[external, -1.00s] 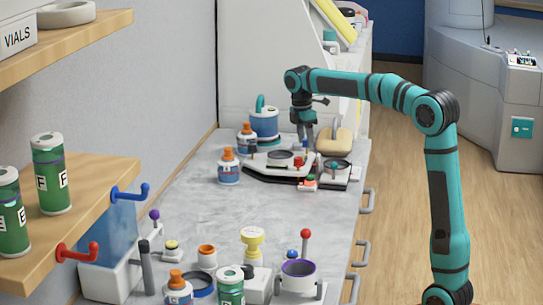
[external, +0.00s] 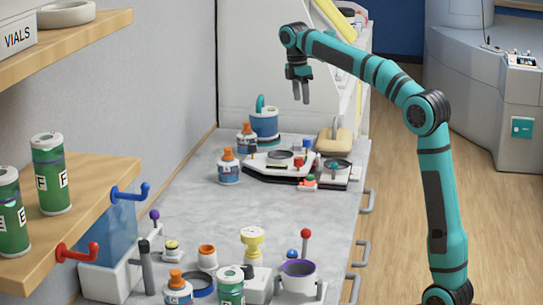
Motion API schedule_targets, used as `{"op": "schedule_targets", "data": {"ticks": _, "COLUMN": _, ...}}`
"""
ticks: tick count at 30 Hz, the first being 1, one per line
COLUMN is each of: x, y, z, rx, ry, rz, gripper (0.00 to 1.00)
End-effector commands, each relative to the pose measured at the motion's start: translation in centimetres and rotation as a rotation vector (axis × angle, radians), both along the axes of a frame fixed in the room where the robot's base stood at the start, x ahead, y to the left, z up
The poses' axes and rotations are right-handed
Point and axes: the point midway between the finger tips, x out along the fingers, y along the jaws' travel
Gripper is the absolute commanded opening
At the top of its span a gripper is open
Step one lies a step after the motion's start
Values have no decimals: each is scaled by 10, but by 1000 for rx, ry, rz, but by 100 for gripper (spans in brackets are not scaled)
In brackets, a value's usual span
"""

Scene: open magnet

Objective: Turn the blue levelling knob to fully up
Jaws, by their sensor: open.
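A small blue knob (external: 307,145) stands at the back right of a low white-and-black device (external: 258,170) on the bench. A red knob (external: 298,163) sits at its front right. The blue knob is too small to tell how far it is turned. Another blue knob or ball (external: 292,254) shows near the front of the bench; I cannot tell which one is for levelling. My gripper (external: 302,98) is open and empty. It points down, well above the device and apart from both blue knobs.
A blue-and-white canister (external: 264,122) and orange-capped bottles (external: 228,168) stand left of the device. A small black-and-white unit (external: 337,172) stands at its right. Several items crowd the front, including a purple-rimmed pot (external: 298,278). The middle of the bench (external: 230,210) is clear.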

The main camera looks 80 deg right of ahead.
Motion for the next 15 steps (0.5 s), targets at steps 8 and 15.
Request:
{"op": "schedule_targets", "data": {"ticks": 8, "x": 3, "y": 0, "z": 19, "rx": 1, "ry": 1, "rz": 0, "gripper": 48}}
{"op": "schedule_targets", "data": {"ticks": 15, "x": 3, "y": 0, "z": 20, "rx": 1, "ry": 1, "rz": 0, "gripper": 48}}
